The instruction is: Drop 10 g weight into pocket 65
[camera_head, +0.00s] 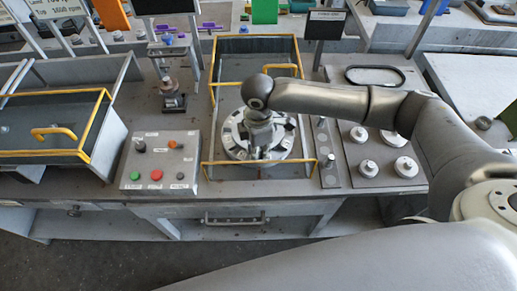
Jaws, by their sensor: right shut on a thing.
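A round pale rotor disc (236,150) with a ring of marked pockets lies flat inside the yellow-railed bay at the middle of the bench. My right arm comes in from the right, and my right gripper (265,152) points down over the middle to right part of the disc. It is shut on a small piece, taken to be the 10 g weight, which the gripper hides. The pocket labels are too small to read, so I cannot tell which is pocket 65. My left gripper is not in view.
Several round knobbed weights (406,167) stand on a grey plate right of the bay, beside a narrow strip (328,170) with small pieces. A button box (160,162) stands left of the bay. Yellow rails (205,139) edge the bay. A railed tray (60,115) is at left.

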